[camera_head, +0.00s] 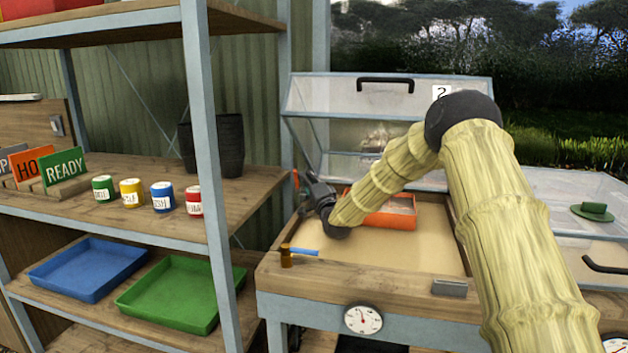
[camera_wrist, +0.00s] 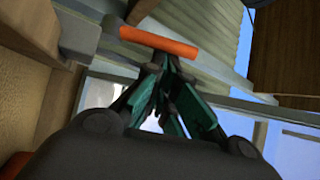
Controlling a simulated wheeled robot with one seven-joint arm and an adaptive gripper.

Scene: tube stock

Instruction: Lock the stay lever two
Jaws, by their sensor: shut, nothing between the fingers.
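The clear lid marked 2 (camera_head: 345,97) stands raised over the sand-coloured bed, with a black handle on its front edge. An orange bar (camera_wrist: 158,42), which looks like the stay lever, lies across the view just beyond my fingertips in the wrist view. A small orange-red bit (camera_head: 296,178) shows at the left side of the frame in the head view, beside my gripper (camera_head: 308,180). My gripper (camera_wrist: 165,65) is shut and empty, with its fingertips close to the bar. I cannot tell whether they touch it. My gripper partly hides the lever's surroundings in the head view.
An orange tray (camera_head: 388,222) sits in the bed behind my arm. A brass-and-blue piece (camera_head: 287,257) is on the front left corner. A shelf post (camera_head: 207,150) stands close on the left. A closed neighbouring lid (camera_head: 560,190) carries a green object (camera_head: 593,210).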

